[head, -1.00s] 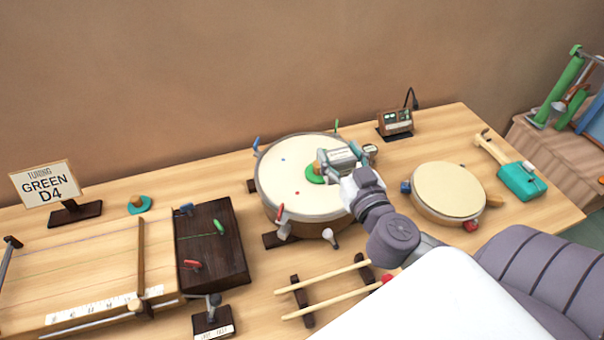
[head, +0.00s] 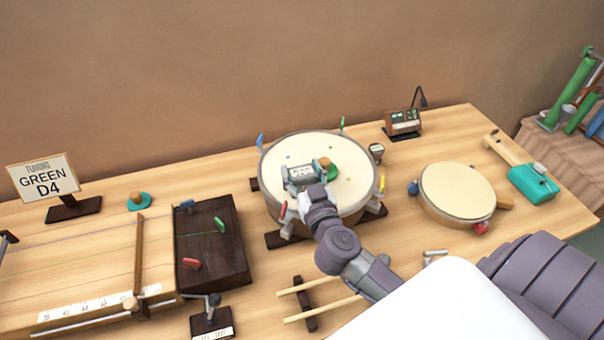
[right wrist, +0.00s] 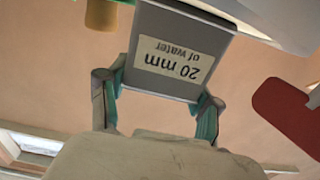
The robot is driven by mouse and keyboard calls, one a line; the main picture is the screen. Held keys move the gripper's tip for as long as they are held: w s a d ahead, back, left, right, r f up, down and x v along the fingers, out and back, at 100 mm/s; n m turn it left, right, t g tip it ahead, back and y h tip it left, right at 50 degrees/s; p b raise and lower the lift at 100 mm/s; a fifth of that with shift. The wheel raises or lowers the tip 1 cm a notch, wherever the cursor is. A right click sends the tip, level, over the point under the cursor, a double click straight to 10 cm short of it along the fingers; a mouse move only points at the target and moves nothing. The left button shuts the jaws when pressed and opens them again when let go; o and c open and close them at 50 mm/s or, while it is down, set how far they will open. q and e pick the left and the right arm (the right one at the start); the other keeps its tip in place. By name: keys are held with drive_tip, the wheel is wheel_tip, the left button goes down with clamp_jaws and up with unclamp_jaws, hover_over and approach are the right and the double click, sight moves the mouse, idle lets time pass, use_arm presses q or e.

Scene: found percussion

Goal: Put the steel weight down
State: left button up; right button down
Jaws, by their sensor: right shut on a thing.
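My right gripper (head: 303,177) is over the left part of the large drum's pale head (head: 350,187). In the right wrist view the gripper (right wrist: 155,95) is shut on a grey block, the steel weight (right wrist: 185,45), whose white label reads "20 mm of water" upside down. In the head view the gripper mostly hides the weight. I cannot tell whether the weight touches the drumhead. A green disc with a wooden knob (head: 329,167) sits just right of the gripper on the drumhead; the knob also shows in the right wrist view (right wrist: 102,14). My left gripper is not in view.
Coloured tuning handles stand around the drum's rim, including a red one (head: 283,211) close to my right gripper. A smaller drum (head: 457,190) stands to the right, two sticks (head: 310,287) lie in front, and a dark wooden box (head: 212,250) stands left.

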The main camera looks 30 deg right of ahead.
drive_tip(key=shift+r, duration=0.15)
drive_tip(key=c, duration=0.6)
unclamp_jaws()
drive_tip(key=o, duration=0.4)
